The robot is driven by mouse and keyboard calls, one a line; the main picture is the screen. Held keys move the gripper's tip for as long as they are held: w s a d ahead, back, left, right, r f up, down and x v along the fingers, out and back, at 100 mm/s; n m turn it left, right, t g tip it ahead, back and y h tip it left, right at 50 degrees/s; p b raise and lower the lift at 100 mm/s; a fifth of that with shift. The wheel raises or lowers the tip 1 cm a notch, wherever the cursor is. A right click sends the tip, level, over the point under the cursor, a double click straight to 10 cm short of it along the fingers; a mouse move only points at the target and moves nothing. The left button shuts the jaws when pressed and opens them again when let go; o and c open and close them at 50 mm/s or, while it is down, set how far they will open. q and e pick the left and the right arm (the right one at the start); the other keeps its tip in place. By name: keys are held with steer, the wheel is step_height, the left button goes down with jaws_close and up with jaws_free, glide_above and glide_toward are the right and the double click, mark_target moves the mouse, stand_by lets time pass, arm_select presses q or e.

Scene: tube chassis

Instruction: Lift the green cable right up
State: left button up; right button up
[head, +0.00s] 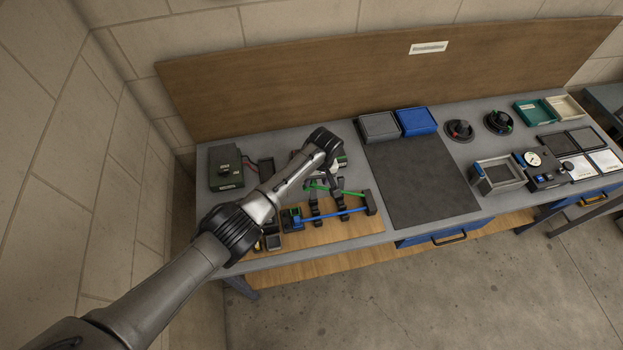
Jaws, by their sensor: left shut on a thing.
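The green cable (352,194) shows as short green stretches on both sides of my left gripper (330,184), above the wooden board at the left of the bench. My left gripper points down and is shut on the green cable; the wrist hides part of the grip. How far the cable stands above the black holders (315,205) is hard to tell. A blue cable (340,214) runs across the holders at the front of the board, from a blue connector (292,219) to a dark block (371,203). My right gripper is not in view.
A dark grey box (226,168) stands at the left of the bench. A black mat (420,180) lies right of the board, with a grey tray (378,127) and a blue tray (416,121) behind. A wooden panel (300,85) rises along the back.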

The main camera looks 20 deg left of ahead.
arm_select(q)
steer(key=shift+o, duration=0.6)
steer(key=shift+w+d, duration=0.15)
steer(key=shift+d, duration=0.3)
steer(key=shift+o, duration=0.5)
steer(key=shift+a, duration=0.1)
step_height(320, 180, up, 14)
steer(key=w+d+b, duration=0.1)
steer(key=shift+d, duration=0.15)
steer(key=shift+f, duration=0.1)
